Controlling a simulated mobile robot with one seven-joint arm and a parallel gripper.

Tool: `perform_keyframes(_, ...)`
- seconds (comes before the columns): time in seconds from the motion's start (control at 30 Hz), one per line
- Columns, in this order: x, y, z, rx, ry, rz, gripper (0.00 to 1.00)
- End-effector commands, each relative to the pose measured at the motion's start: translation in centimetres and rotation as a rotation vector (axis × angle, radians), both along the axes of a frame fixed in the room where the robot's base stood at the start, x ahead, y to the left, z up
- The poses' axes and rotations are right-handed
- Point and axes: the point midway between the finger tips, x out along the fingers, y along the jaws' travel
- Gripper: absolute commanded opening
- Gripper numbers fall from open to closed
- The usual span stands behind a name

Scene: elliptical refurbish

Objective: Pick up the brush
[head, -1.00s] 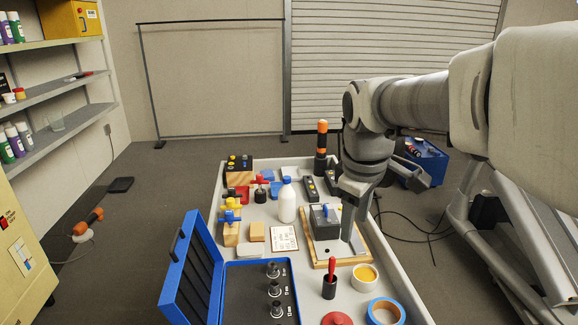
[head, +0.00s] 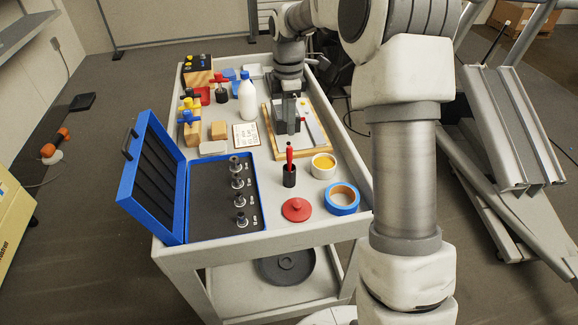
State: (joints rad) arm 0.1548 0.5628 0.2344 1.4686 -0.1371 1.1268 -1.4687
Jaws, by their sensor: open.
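No brush can be told for certain. A slim red-handled tool (head: 290,158) stands upright in a small black cup (head: 289,178) on the cart; its lower end is hidden, so I cannot tell if it is the brush. My gripper (head: 288,94) points down at the far part of the cart, behind the red-handled tool and apart from it. It is open. Its fingers are small and hard to separate from the grey block (head: 286,121) on the wooden-framed board (head: 270,133).
On the cart (head: 277,218) are an open blue case (head: 184,201), a white bottle (head: 247,100), blue tape (head: 343,210), a yellow-filled cup (head: 323,172) and a red lid (head: 296,209). My arm crosses the right side.

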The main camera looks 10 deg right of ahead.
Motion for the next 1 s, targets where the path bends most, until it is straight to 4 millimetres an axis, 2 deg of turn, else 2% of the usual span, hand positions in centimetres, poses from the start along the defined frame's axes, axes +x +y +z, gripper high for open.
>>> perform_keyframes(0.03, -0.1, 0.0, -1.5, 0.0, 0.005, 0.0, 0.57)
perform_keyframes(0.1, -0.1, 0.0, -3.0, 0.0, 0.005, 0.0, 0.57)
perform_keyframes(0.3, -0.1, 0.0, -6.9, 0.0, 0.003, 0.0, 0.57)
perform_keyframes(0.67, 0.0, -0.1, -9.4, -0.001, 0.001, -0.001, 0.57)
perform_keyframes(0.9, 0.1, -0.2, -12.9, 0.0, 0.001, -0.001, 0.57)
perform_keyframes(1.0, 0.1, -0.3, -13.7, -0.001, 0.001, -0.001, 0.57)
